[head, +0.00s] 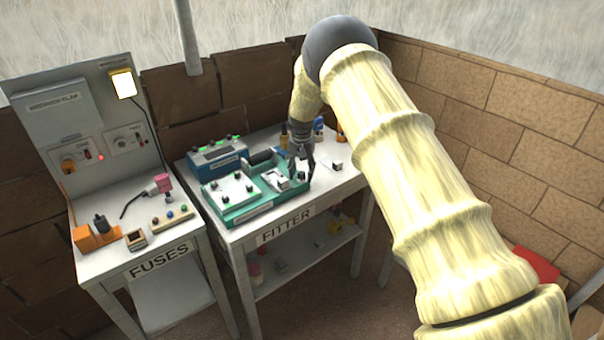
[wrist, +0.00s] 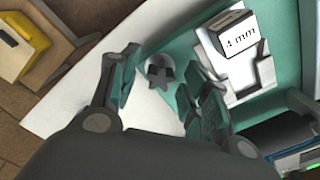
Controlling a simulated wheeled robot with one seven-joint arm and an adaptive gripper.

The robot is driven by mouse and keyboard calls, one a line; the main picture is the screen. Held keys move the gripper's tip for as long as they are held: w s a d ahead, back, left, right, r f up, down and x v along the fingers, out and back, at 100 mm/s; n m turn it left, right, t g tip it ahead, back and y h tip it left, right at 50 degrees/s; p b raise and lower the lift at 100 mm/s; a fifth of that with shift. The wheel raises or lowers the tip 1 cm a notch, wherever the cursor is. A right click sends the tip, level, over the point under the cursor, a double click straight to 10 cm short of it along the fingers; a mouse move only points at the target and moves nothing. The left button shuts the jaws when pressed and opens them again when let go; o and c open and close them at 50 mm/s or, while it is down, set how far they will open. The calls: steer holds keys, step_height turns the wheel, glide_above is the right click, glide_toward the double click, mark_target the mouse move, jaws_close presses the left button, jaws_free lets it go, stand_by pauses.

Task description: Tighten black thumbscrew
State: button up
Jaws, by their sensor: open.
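In the wrist view a dark, star-shaped knob, which looks like the black thumbscrew (wrist: 160,72), shows between the fingers of my gripper (wrist: 162,88). The fingers are open, one on each side of it, with visible gaps; I cannot tell how far below the fingertips it is. It lies at the edge of the green tray (wrist: 145,108). In the head view my gripper (head: 301,166) is over the right end of the green tray (head: 258,211), and the thumbscrew there cannot be made out.
A block marked "4 mm" (wrist: 234,33) sits in a pale holder beside the right finger. A white plate with dark knobs (head: 230,188) fills the tray's left part. A blue device (head: 217,155) stands behind. A fuses table (head: 165,250) stands left.

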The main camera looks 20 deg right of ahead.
mark_target(302, 173)
steer(key=shift+r, duration=0.2)
steer(key=shift+r+p, duration=0.85)
steer(key=shift+r, duration=1)
steer(key=n, duration=1.2)
steer(key=shift+f, duration=0.25)
steer(key=shift+f+b, duration=0.8)
steer(key=shift+f, duration=1)
